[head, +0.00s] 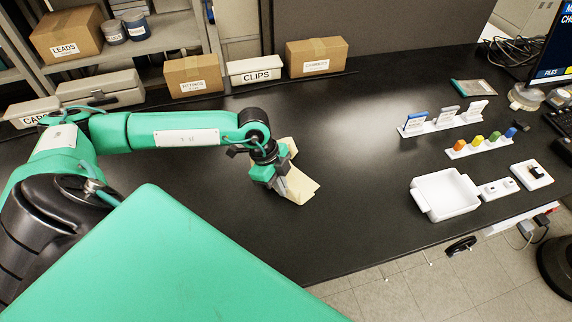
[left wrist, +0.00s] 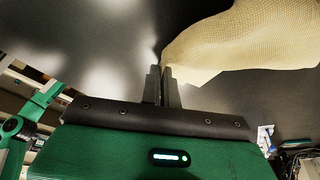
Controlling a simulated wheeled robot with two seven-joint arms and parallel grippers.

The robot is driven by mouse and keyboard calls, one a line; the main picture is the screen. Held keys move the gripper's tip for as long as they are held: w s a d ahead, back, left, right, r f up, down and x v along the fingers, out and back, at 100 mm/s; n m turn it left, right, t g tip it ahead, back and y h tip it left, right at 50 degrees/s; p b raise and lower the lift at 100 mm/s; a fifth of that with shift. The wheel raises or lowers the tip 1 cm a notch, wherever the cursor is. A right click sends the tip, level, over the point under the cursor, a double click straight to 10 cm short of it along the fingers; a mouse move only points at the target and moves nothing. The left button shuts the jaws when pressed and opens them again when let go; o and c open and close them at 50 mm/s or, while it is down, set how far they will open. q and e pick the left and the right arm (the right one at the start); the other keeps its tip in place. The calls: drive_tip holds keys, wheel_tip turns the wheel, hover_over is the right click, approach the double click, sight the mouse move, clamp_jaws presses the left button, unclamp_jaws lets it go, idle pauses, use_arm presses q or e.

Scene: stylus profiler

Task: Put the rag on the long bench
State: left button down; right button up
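The rag (head: 299,187) is a cream, creased cloth at the middle of the long black bench (head: 340,150). In the head view my left gripper (head: 280,180) is over its left side and hides part of it. In the left wrist view the fingers (left wrist: 163,84) are nearly together, with a corner of the rag (left wrist: 235,48) pinched at their tips. The rest of the cloth spreads out to the right. Whether the rag rests on the bench or hangs just above it is hard to tell. My right gripper is in neither view.
Cardboard boxes (head: 317,56) and a white CLIPS bin (head: 255,70) line the back. A white tray (head: 443,194), small racks (head: 478,146) and a monitor (head: 556,50) stand at the right. The bench between is clear.

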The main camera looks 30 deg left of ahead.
use_arm(q)
drive_tip(key=shift+s+d+f, duration=0.45)
drive_tip(key=shift+s+f, duration=0.2)
drive_tip(key=shift+s, duration=0.1)
drive_tip(key=c, duration=1.2)
unclamp_jaws()
drive_tip(key=shift+r, duration=0.1)
